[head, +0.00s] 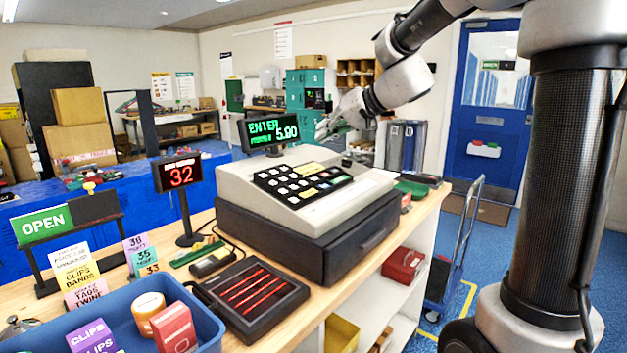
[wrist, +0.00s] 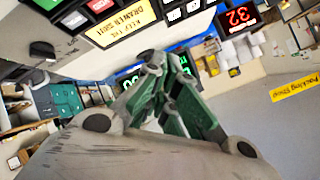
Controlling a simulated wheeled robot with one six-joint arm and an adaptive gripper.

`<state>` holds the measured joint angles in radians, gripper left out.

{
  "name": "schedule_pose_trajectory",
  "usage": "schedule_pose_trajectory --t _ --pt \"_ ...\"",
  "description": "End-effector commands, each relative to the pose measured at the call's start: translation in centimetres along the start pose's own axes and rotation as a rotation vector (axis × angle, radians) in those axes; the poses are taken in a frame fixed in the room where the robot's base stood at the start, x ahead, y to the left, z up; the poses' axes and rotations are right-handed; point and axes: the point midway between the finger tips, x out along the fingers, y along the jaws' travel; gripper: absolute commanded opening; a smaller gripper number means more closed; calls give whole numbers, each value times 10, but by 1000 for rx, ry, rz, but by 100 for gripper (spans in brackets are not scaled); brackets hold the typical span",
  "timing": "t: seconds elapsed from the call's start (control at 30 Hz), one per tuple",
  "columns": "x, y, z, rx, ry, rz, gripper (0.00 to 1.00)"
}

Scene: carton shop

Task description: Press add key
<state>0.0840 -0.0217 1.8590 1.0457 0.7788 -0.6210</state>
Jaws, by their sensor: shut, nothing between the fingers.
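The cash register (head: 345,207) stands on the counter, with a sloped black keypad (head: 300,183) of white, yellow and green keys. I cannot read which one is the add key. My gripper (head: 322,128) is behind and above the register, beside the display, and apart from the keys. In the wrist view my gripper (wrist: 160,62) is shut and empty, its fingers partly covering the green display (wrist: 129,80).
A red "32" number display (head: 181,174) stands left of the register. A black tray with red bars (head: 250,299) and a blue bin (head: 205,325) lie in front. A hand cart (head: 455,255) stands right of the counter. The air above the keypad is clear.

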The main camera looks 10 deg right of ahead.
Motion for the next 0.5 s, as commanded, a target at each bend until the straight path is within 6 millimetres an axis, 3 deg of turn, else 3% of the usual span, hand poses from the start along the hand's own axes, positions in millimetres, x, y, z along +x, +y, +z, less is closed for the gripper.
schedule_pose_trajectory --t 0.17,0.5 --pt "6 4 4 1 -2 0 0" --pt "38 28 28 2 -1 1 0"
